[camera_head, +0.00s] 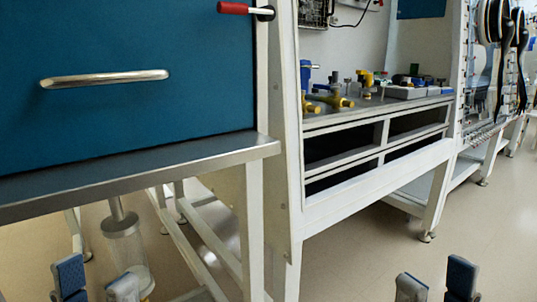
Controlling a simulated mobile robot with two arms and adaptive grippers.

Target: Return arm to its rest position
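My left gripper (97,282) shows at the bottom left edge of the head view. Its two fingertips, with blue-grey pads, stand apart with nothing visible between them. My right gripper (436,282) shows at the bottom right edge. Its two fingertips are also apart, with only floor seen between them. Both grippers point up in the picture. The rest of both arms is below the frame and hidden. Neither gripper appears to touch anything.
A blue glovebox panel (120,118) with a metal handle (104,78) fills the left, above a steel ledge (120,172). A red-handled lever (234,8) is beside it. A workbench (378,186) with yellow fittings stands at centre right. Bare floor (365,262) lies at lower right.

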